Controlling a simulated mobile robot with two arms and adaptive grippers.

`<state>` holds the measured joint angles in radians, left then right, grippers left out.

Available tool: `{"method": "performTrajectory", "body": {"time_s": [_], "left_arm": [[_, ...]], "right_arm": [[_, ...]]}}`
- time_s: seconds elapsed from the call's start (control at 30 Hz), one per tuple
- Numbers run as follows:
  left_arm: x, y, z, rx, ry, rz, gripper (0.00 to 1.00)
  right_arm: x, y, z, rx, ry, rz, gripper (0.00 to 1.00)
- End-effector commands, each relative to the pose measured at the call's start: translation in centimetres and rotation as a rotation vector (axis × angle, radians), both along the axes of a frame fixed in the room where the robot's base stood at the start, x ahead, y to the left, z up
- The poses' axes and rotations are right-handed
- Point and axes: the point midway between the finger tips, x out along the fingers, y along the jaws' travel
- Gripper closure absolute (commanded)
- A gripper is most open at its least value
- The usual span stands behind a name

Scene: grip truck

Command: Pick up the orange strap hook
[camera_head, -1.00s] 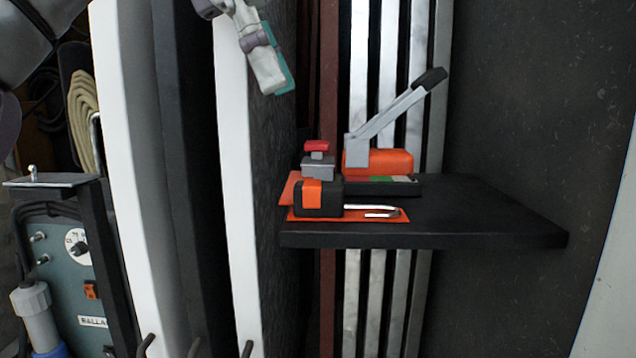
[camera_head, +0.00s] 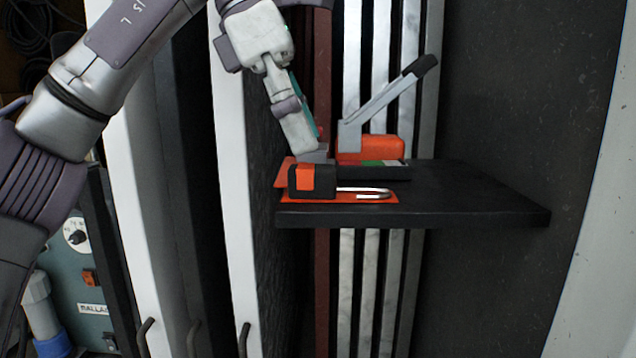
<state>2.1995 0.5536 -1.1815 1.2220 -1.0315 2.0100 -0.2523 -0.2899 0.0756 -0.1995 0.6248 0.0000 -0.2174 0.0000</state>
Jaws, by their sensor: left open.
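The orange strap hook (camera_head: 313,182) lies at the front left of a black shelf (camera_head: 460,185). It has a black and orange block, a flat orange strap under it and a silver hook (camera_head: 365,191) pointing right. My left gripper (camera_head: 312,142) comes down from the upper left, just above and behind the block. It is open, with nothing seen between its fingers. The near finger partly hides the far finger with its teal pad, and the small grey part with the red knob. I cannot tell whether it touches anything. My right gripper is not in view.
A grey lever with a black grip on an orange base (camera_head: 370,148) stands on the shelf behind the hook. Tall white and black panels (camera_head: 235,200) rise left of the shelf. The shelf's right half is clear.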

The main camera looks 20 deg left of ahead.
Motion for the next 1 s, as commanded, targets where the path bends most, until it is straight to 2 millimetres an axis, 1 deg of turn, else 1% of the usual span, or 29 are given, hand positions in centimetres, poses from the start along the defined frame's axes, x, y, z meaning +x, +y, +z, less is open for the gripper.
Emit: {"method": "performTrajectory", "body": {"time_s": [0.1,0.2,0.4,0.5,0.7,0.77,1.0], "left_arm": [[0.1,-0.3,-0.8,-0.001,0.003,-0.001,0.40],[0.3,-0.9,-2.0,0.000,0.005,-0.003,0.40],[0.6,-1.9,-4.3,0.001,0.003,-0.001,0.40],[0.7,-2.1,-4.8,0.000,0.001,0.001,0.40],[0.7,-2.1,-4.8,-0.001,0.000,0.001,0.40],[0.7,-2.1,-4.8,-0.001,0.000,0.001,0.48],[0.7,-2.1,-4.8,0.000,0.001,0.001,0.88]], "right_arm": [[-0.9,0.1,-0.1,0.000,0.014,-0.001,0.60],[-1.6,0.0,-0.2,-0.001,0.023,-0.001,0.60],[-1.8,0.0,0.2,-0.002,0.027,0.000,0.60],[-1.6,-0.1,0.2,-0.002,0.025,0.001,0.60],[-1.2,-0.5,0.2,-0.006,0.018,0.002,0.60],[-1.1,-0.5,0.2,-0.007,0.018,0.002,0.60],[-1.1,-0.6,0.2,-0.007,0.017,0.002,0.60]]}}
